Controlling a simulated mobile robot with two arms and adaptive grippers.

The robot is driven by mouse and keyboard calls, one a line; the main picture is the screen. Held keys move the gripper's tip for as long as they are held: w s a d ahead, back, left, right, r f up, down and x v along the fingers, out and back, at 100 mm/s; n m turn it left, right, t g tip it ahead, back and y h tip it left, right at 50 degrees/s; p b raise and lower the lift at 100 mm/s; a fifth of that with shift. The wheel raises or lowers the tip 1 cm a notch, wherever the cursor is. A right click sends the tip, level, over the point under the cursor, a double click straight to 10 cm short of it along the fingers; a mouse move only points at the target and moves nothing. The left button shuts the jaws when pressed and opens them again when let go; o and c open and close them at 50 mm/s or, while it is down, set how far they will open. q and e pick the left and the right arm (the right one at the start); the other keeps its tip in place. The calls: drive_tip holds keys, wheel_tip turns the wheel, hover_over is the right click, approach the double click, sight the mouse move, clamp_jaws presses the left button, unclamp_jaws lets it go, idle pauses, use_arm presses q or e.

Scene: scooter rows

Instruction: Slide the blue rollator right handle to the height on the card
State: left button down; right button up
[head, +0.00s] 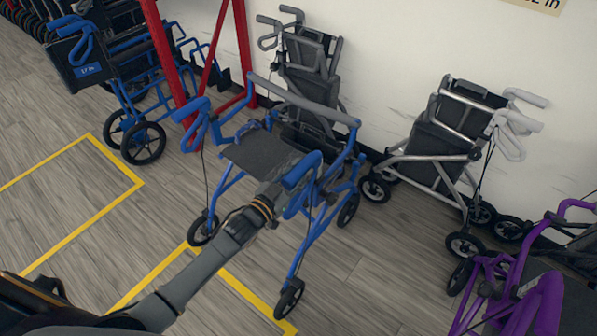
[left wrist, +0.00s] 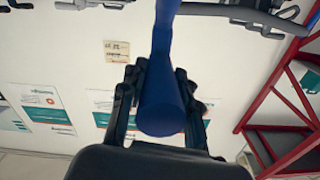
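The blue rollator (head: 262,150) stands in the middle of the head view, with a dark seat and a grey-blue backrest bar. One blue handle (head: 196,110) is at its left. My left gripper (head: 279,194) is at the other blue handle (head: 302,170), on the picture's right. In the left wrist view this handle (left wrist: 161,105) lies between the two dark fingers, which appear to close against its sides. A cream card (head: 545,3) on the wall is cut off by the top edge; only the end of its text, "in", reads clearly. My right gripper is out of view.
A grey rollator (head: 310,70) stands behind, a white-handled one (head: 440,145) at right, and a purple one (head: 530,290) at lower right. A blue wheelchair-like walker (head: 105,70) and a red frame (head: 170,65) are at left. Yellow floor lines (head: 80,235) mark clear floor.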

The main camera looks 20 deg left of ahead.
use_arm(q)
drive_tip(key=shift+s+f+b, duration=0.1)
drive_tip(key=shift+f+b, duration=0.85)
drive_tip(key=shift+f, duration=0.45)
drive_tip(key=c, duration=1)
unclamp_jaws()
drive_tip(key=shift+r, duration=0.1)
drive_tip(key=shift+s, duration=0.1)
drive_tip(key=v, duration=1.1)
drive_tip(key=shift+s+a+r, duration=0.1)
drive_tip(key=shift+s, duration=0.25)
